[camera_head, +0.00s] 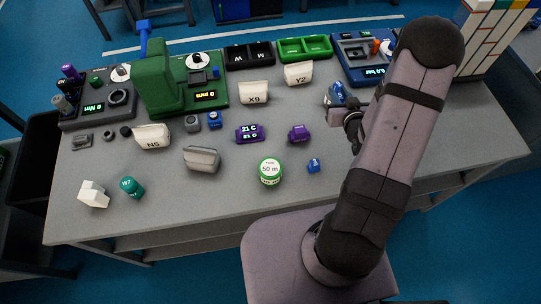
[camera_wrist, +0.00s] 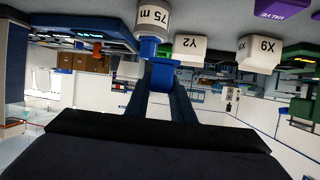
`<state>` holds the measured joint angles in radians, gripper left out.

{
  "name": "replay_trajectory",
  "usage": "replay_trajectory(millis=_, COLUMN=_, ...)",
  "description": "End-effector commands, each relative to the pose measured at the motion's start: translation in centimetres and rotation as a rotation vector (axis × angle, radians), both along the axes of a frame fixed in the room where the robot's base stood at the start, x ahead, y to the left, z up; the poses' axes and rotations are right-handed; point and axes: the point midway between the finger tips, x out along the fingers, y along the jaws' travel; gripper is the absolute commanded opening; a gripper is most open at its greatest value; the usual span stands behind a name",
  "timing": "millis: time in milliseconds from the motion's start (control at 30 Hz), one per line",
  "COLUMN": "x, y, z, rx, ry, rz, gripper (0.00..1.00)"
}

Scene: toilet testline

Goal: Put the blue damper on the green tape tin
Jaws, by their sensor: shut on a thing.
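My gripper (camera_wrist: 160,72) is shut on a small blue piece, which I take for the blue damper (camera_wrist: 150,46), in the wrist view. In the head view my gripper (camera_head: 350,112) is near the right back of the table, partly hidden by my arm; blue shows beside it. The green tape tin (camera_head: 270,171), with a white "50 m" top, stands upright near the table's front middle. It is well to the left of and nearer than my gripper, with nothing on top. A "75 m" tin (camera_wrist: 153,15) appears beyond the held piece; I cannot tell whether they touch.
A small blue block (camera_head: 313,166) is right of the green tin. Purple blocks (camera_head: 250,133) (camera_head: 299,132) are behind it, and a grey block (camera_head: 202,159) is to its left. Bins X9 (camera_head: 254,93) and Y2 (camera_head: 298,74) stand farther back. The front right tabletop is clear.

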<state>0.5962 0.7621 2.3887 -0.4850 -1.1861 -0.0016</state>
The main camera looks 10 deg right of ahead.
Motion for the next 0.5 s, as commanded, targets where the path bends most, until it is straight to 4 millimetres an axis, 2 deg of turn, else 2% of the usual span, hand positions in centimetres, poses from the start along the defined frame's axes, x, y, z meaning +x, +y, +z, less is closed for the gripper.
replay_trajectory(millis=167, x=-2.0, y=3.9, z=-0.1, rx=0.002, ry=0.0, rz=0.22, gripper=0.0)
replay_trajectory(millis=267, x=-3.2, y=7.1, z=-0.3, rx=0.001, ry=0.0, rz=0.37, gripper=0.0)
replay_trajectory(millis=500, x=-7.3, y=16.1, z=0.1, rx=-0.004, ry=-0.004, rz=0.781, gripper=0.0)
